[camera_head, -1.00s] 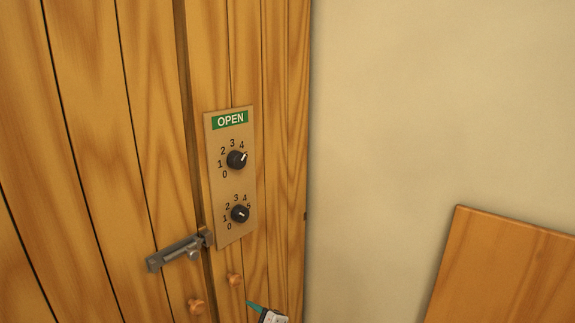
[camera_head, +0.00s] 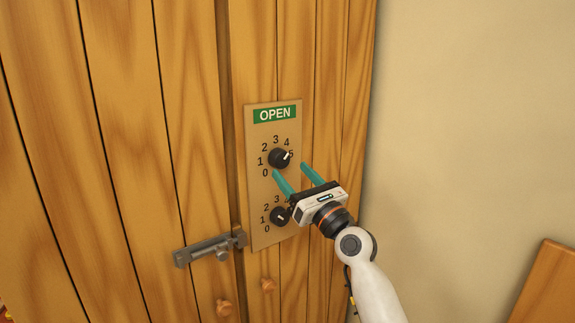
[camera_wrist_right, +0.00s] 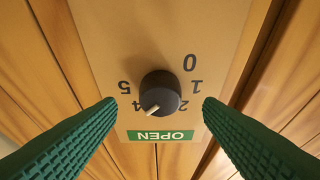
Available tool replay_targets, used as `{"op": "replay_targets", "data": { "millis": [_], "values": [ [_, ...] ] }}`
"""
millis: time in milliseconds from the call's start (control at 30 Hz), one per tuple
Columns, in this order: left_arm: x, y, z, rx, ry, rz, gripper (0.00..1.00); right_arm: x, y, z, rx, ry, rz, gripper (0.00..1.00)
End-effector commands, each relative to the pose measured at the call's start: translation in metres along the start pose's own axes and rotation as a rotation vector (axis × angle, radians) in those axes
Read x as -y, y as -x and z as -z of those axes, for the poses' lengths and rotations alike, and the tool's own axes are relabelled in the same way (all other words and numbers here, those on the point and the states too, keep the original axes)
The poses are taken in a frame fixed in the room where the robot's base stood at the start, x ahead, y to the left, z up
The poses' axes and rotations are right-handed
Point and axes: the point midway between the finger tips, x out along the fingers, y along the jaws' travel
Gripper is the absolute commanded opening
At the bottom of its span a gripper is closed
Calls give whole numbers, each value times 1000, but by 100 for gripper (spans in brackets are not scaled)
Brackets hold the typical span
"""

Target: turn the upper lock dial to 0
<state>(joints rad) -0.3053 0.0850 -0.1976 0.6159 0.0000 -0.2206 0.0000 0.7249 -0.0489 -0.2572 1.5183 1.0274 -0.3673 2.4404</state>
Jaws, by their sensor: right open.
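The upper lock dial (camera_head: 279,158) is a round black knob with a white pointer on a tan plate (camera_head: 262,238). In the right wrist view the dial (camera_wrist_right: 160,92) sits between the open fingers (camera_wrist_right: 158,103), apart from both, with the numbers upside down. The lower dial (camera_head: 279,216) is partly covered by my right gripper. My left gripper is not in view.
A green OPEN label (camera_head: 275,114) tops the plate on the wooden door. A bare wall (camera_head: 470,120) is at right, with a wooden board (camera_head: 548,290) low there.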

Motion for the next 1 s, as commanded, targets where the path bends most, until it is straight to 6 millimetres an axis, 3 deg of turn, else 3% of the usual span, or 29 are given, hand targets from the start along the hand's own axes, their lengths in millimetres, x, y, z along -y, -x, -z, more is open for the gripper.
{"op": "replay_targets", "data": {
  "millis": [233, 600, 867, 1000],
  "values": [
    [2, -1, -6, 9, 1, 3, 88, 0, -31, 0, 0, 2, 0, 61],
    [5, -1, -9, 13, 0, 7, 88, 0, -36, -1, 1, 1, -1, 61],
    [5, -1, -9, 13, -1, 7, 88, 0, -36, -1, 1, 2, -1, 19],
    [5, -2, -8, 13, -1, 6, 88, 0, -35, -1, 1, 4, 0, 17]
  ]
}}
